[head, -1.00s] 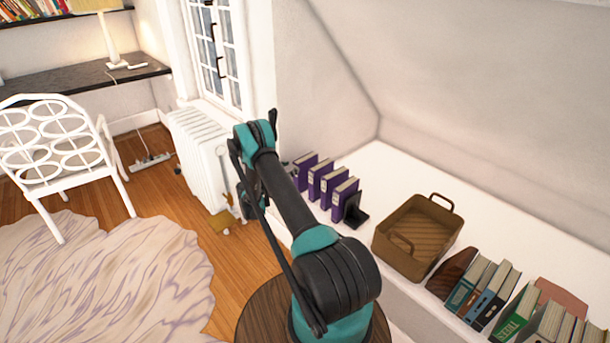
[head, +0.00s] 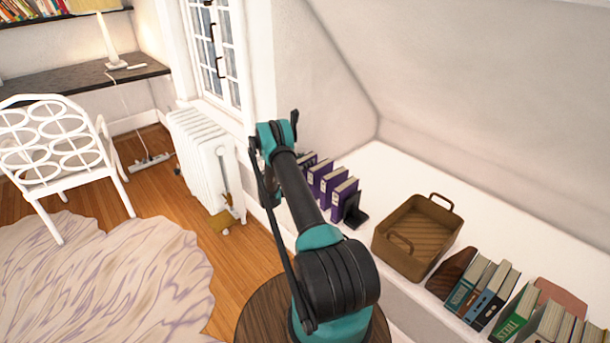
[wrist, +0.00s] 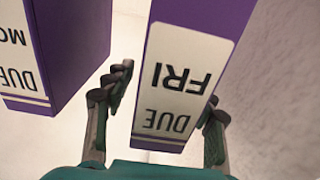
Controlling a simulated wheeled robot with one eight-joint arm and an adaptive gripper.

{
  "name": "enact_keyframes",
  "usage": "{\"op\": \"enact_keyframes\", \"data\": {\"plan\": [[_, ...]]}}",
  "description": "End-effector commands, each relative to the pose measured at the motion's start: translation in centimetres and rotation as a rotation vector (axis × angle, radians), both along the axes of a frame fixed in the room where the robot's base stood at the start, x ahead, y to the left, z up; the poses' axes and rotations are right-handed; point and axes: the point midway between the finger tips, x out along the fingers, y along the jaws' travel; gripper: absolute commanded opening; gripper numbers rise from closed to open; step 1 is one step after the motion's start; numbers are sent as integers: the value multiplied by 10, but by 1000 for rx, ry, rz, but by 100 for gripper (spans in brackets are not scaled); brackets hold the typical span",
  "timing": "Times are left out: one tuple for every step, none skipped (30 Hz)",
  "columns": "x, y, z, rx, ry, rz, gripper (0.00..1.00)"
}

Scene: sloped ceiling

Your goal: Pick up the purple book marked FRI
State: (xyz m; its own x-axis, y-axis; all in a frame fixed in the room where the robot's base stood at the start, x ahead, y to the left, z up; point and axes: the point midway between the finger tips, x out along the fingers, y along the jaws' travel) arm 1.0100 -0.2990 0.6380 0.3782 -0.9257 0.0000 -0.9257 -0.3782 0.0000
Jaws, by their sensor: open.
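The purple book marked FRI (wrist: 182,75) fills the middle of the wrist view, its white "DUE FRI" label upside down. My gripper (wrist: 166,98) is open, with one finger on each side of this book's lower spine in the picture. The left finger stands apart from it; whether the right one touches is unclear. Another purple book (wrist: 62,45), its label cut off at "MO", stands to the left with a gap. In the head view, a row of purple books (head: 328,185) stands on the white ledge, partly behind my arm.
A black bookend (head: 354,212) stands at the near end of the row. A brown basket (head: 404,262) and more books (head: 482,292) are further right on the ledge (head: 405,180). A white radiator (head: 203,160) is left of my arm. A pale wall (wrist: 275,90) rises right of the FRI book.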

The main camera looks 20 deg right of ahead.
Motion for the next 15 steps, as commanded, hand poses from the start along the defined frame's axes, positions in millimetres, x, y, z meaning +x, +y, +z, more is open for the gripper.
{"op": "enact_keyframes", "data": {"plan": [[0, 0, 0, 0, 0, 0, 55], [0, 0, 0, 0, 0, 0, 55], [0, 0, 0, 0, 0, 0, 55], [0, 0, 0, 0, 0, 0, 51], [0, 0, 0, 0, 0, 0, 48], [0, 0, 0, 0, 0, 0, 43], [0, 0, 0, 0, 0, 0, 39], [0, 0, 0, 0, 0, 0, 35], [0, 1, 0, 0, 0, 0, 30], [0, 1, 0, 0, 0, 0, 27], [0, 1, 0, 0, 0, 0, 23], [0, 1, 0, 0, 0, 0, 18], [0, 1, 0, 0, 0, 0, 14], [0, 1, 0, 0, 0, 0, 10], [0, 1, 0, 0, 0, 0, 6]]}}
